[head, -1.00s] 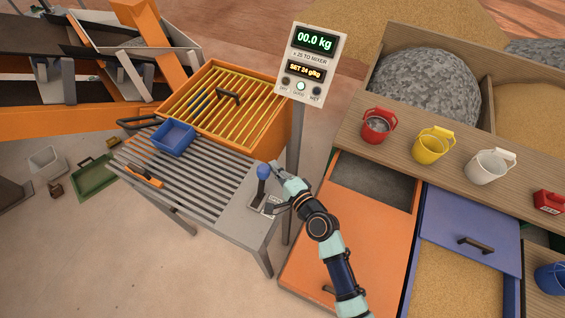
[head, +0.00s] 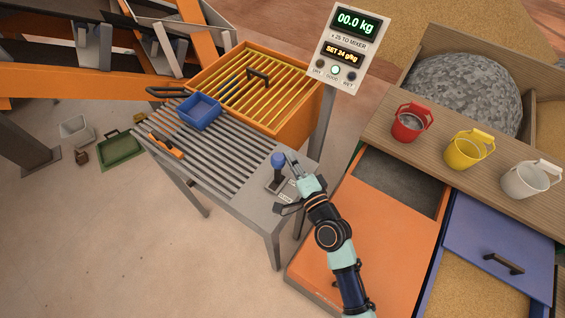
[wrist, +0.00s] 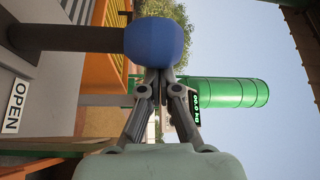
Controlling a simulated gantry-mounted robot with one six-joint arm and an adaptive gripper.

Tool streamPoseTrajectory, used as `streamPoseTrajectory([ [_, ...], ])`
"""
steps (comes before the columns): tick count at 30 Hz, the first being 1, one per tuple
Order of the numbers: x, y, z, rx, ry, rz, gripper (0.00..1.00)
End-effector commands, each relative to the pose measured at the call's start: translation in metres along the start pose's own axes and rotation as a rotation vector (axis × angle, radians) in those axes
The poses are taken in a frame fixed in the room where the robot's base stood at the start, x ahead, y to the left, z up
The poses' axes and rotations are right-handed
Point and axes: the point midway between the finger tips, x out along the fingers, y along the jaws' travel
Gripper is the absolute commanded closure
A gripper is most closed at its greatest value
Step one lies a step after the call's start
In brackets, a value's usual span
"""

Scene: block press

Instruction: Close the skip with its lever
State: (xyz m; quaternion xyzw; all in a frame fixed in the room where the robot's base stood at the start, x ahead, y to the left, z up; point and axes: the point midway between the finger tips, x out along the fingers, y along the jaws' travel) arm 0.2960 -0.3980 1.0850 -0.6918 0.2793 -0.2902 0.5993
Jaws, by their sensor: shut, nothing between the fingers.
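The lever stands upright on the right end of the slatted grey table, with a blue ball knob (head: 278,160) on a dark stem. In the wrist view the knob (wrist: 157,42) is just beyond my fingertips, with the dark stem (wrist: 70,38) running left from it. My gripper (head: 293,163) is shut and empty, its tips close to the right side of the knob; I cannot tell if they touch. An OPEN label (wrist: 15,106) shows by the lever's base in the wrist view. The orange skip (head: 290,117) with yellow bars and a black handle stands behind the table.
A blue tray (head: 200,112) and an orange-handled tool (head: 166,146) lie on the slats. A display post (head: 347,50) reading 00.0 kg stands behind the lever. Red (head: 410,122), yellow (head: 468,150) and white (head: 530,179) buckets stand on a wooden shelf at right.

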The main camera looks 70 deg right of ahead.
Motion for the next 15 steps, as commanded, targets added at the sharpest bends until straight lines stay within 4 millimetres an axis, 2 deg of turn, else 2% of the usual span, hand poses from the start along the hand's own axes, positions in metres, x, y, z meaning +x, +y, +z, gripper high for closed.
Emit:
streamPoseTrajectory([
  [1,-0.004,0.009,0.004,-0.036,0.006,-0.021,1.0],
  [15,-0.029,0.0,0.044,-0.336,0.012,-0.193,1.0],
])
